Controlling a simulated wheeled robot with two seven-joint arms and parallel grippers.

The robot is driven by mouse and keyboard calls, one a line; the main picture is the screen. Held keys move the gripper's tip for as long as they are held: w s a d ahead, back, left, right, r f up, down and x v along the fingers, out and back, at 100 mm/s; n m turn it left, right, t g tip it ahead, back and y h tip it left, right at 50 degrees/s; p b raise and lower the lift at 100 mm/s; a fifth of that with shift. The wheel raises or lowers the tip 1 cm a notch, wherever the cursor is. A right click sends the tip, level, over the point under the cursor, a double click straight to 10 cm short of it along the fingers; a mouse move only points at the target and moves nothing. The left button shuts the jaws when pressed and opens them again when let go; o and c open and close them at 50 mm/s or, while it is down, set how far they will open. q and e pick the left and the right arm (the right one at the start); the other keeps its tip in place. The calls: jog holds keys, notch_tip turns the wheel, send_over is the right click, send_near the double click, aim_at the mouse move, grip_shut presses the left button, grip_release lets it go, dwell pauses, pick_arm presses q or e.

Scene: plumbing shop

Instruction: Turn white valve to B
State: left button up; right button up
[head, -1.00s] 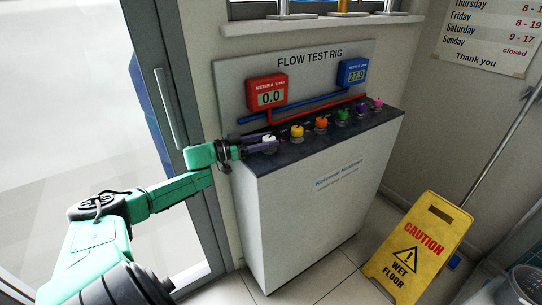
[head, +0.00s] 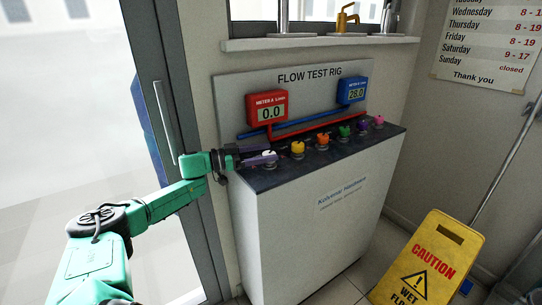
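The white valve (head: 268,155) is the leftmost knob on the dark top of the flow test rig (head: 315,225). My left gripper (head: 262,157) is at this valve, its purple fingers reaching it from the left. The fingers appear to lie on either side of the knob, but whether they press on it is too small to tell. Any A or B marks by the valve cannot be read. The red meter A (head: 269,110) reads 0.0 and the blue meter (head: 352,91) reads 28.0. My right gripper is not in view.
Orange-yellow (head: 298,148), orange (head: 323,140), green (head: 344,132), purple (head: 363,125) and pink (head: 378,120) knobs stand in a row right of the white valve. A yellow wet-floor sign (head: 430,262) stands at right. A glass door (head: 165,110) is at left.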

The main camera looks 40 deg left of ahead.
pick_arm(q)
jog(key=shift+d+f, duration=0.1)
jog(key=shift+f, duration=0.1)
jog(key=shift+d+r, duration=0.15)
jog(key=shift+r, duration=0.4)
jog(key=r, duration=0.3)
jog(key=r+p, duration=0.1)
jog(key=r, duration=0.5)
jog(key=shift+w, duration=0.25)
notch_tip(320, 180, up, 10)
jog(key=r+p, duration=0.1)
jog(key=p, duration=0.3)
send_over(266, 152)
jog(key=shift+w+f, duration=0.15)
jog(key=shift+f, duration=0.15)
